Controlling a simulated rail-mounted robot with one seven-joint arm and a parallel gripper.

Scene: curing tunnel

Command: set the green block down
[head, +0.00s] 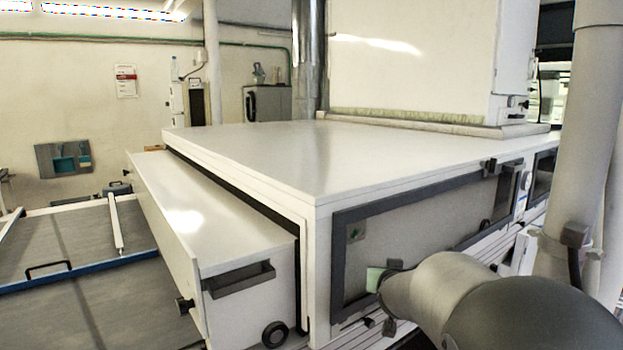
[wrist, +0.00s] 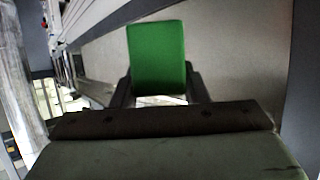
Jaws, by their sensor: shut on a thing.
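The green block (wrist: 160,58) is between the two dark fingers of my gripper (wrist: 160,88) in the wrist view. The gripper is shut on it, with a finger against each side. In the head view a pale green face of the block (head: 374,279) shows just left of my arm's end, in front of the framed side window of the white tunnel housing. My gripper is mostly hidden there behind my arm. I cannot tell how far the block is from the window or from any surface below it.
The white housing (head: 290,160) has a broad bare top. A lower white box with a dark handle (head: 238,279) stands at its left. A dark frame (head: 338,265) edges the side window. A thick pale post (head: 580,150) stands at the right. Grey panels (head: 80,270) lie at the left.

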